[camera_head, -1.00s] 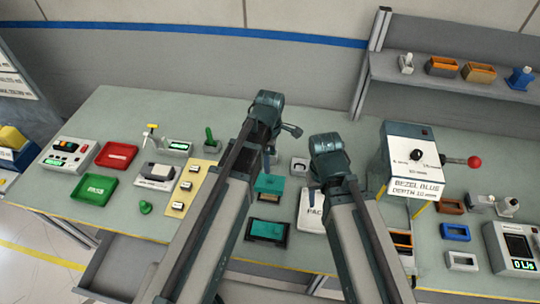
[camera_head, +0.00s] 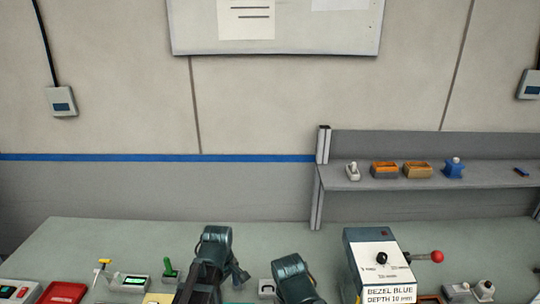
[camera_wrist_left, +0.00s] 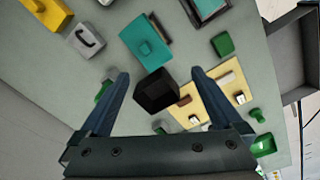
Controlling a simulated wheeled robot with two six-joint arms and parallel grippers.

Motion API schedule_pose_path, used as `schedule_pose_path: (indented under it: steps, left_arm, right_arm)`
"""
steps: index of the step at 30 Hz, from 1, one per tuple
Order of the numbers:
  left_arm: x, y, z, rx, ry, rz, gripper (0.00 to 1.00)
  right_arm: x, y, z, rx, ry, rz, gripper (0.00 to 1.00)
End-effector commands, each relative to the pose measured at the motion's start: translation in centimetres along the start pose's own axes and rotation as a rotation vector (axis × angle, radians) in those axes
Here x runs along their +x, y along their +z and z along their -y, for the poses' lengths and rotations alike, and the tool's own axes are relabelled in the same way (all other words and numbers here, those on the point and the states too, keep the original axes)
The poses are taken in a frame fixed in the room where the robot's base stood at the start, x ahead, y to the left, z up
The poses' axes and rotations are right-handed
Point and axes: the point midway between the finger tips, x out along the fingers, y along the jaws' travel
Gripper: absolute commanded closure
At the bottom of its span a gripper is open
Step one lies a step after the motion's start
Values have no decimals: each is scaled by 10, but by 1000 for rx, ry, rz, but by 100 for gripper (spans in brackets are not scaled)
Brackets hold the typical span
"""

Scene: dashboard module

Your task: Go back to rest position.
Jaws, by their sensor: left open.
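My left arm's end (camera_head: 213,250) shows at the bottom middle of the head view, over the bench. In the left wrist view my left gripper (camera_wrist_left: 159,76) is open, its two fingers wide apart. A black block (camera_wrist_left: 156,92) appears between and below the fingers, touching neither in the picture. A teal part (camera_wrist_left: 146,43) lies beyond it. My right arm's end (camera_head: 290,275) is just right of the left one in the head view. Its fingers are hidden or too small to read.
A grey-green bench (camera_head: 120,238) spans the bottom. A bezel depth box (camera_head: 378,262) with a red-knobbed lever (camera_head: 436,256) stands right of my arms. A shelf (camera_head: 430,183) holds several small parts behind. A red tray (camera_head: 64,293) is at left. A yellow board (camera_wrist_left: 210,100) shows in the wrist view.

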Motion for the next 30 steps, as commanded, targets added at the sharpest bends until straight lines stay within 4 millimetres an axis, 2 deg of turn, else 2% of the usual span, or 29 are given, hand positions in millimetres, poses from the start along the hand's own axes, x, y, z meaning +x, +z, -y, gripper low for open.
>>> schedule_pose_path:
  steps: [1,6,17,19,30]
  left_arm:
    - [0,0,11,107,4,-3,0]
    - [-1,-3,31,482,16,-16,0]
    - [-2,-6,60,1021,23,-43,0]
    - [22,10,55,1068,9,-35,0]
    - [97,90,51,1275,-87,0,0]
  right_arm:
    - [0,0,0,0,0,0,50]
    - [0,0,0,0,0,0,50]
    - [0,0,0,0,0,0,50]
    - [24,-1,2,-1,0,0,50]
    - [99,-6,9,-10,2,0,50]
